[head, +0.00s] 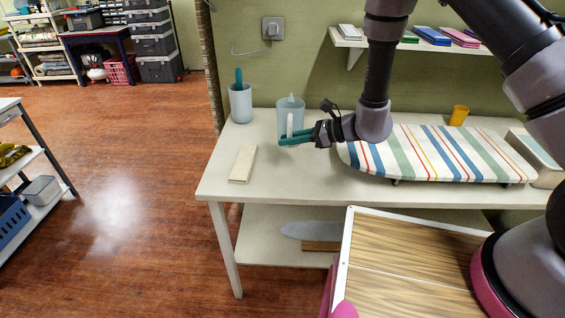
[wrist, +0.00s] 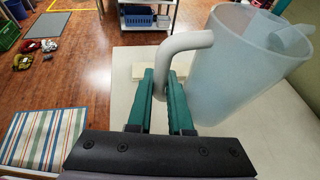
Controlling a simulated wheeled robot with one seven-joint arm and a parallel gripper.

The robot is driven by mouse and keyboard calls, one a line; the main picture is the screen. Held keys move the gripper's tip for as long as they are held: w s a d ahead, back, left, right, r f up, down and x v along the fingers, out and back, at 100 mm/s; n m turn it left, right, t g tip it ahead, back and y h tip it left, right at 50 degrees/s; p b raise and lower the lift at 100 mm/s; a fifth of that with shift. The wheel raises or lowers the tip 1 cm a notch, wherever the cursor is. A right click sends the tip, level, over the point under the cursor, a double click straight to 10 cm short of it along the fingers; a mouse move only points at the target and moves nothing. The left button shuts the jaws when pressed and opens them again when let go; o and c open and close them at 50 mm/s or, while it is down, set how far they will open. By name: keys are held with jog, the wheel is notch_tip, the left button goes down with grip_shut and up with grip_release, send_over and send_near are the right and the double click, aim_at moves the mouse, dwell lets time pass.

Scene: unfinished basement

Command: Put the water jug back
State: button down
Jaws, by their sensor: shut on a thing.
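The water jug (head: 291,113) is a translucent bluish-grey pitcher with a pale handle. It stands near the back of the white table (head: 225,180) in the head view, and looks upright. In the wrist view the jug (wrist: 245,65) fills the upper right, and its handle (wrist: 180,46) reaches down between my teal fingers. My gripper (head: 296,138) is shut on the jug's handle, coming in from the right. In the wrist view the gripper (wrist: 168,95) has one finger on each side of the handle. I cannot tell whether the jug's base touches the table.
A grey-blue container (head: 241,104) with a teal item stands left of the jug. A cream block (head: 243,163) lies near the table's left edge. A striped ironing board (head: 440,153) lies to the right, with a yellow cup (head: 459,115) behind it. A shelf (head: 372,40) hangs above.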

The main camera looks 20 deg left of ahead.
notch_tip(320, 180, down, 9)
jog(key=shift+r, duration=0.1)
dwell(0.3)
jog(key=c, duration=0.8)
grip_release()
jog(key=shift+c, duration=0.2)
jog(key=shift+d, duration=0.1)
jog(key=v, duration=1.2)
